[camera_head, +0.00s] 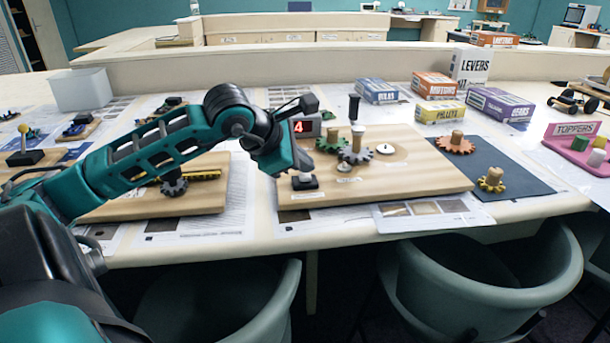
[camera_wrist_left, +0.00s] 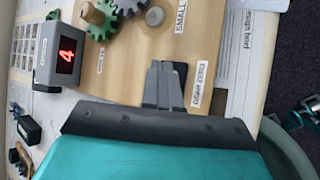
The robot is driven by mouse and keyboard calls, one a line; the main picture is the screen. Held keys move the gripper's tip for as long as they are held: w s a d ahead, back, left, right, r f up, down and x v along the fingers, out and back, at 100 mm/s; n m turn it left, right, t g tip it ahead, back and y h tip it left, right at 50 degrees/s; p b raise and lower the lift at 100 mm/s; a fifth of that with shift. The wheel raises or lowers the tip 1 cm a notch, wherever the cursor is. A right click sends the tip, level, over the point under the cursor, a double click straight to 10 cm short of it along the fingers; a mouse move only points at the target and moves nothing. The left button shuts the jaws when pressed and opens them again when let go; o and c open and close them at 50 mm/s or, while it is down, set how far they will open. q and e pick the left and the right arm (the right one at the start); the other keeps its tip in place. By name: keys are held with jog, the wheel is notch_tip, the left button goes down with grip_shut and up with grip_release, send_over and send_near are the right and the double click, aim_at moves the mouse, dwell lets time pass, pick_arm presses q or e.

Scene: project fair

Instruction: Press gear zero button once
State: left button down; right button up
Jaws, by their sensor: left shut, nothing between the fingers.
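The button (camera_head: 304,183) is a small black block with a pale top at the front left corner of the wooden gear board (camera_head: 420,184). My left gripper (camera_head: 301,170) is shut and empty, pointing down right over the button. I cannot tell whether the fingertips touch it. In the left wrist view the shut fingers (camera_wrist_left: 164,85) hide most of the button, and only its dark edge (camera_wrist_left: 182,70) shows beside a printed label. The grey counter box (camera_head: 307,128) behind shows a red 4; its display also shows in the left wrist view (camera_wrist_left: 66,56). My right gripper is out of view.
Another wooden board (camera_head: 205,190) lies to the left. Boxes (camera_head: 435,85) stand at the back right. Chairs (camera_head: 490,275) stand at the table's front edge.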

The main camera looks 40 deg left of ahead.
aim_at(302, 177)
pick_arm(q)
jog(key=shift+f+b, duration=0.35)
jog(key=shift+b, duration=0.15)
jog(key=shift+r, duration=0.1)
dwell(0.5)
jog(key=shift+r+p, duration=0.35)
jog(key=shift+r, duration=0.45)
jog(key=shift+r+p, duration=1.25)
jog(key=shift+r, duration=1.3)
jog(key=shift+f, duration=0.15)
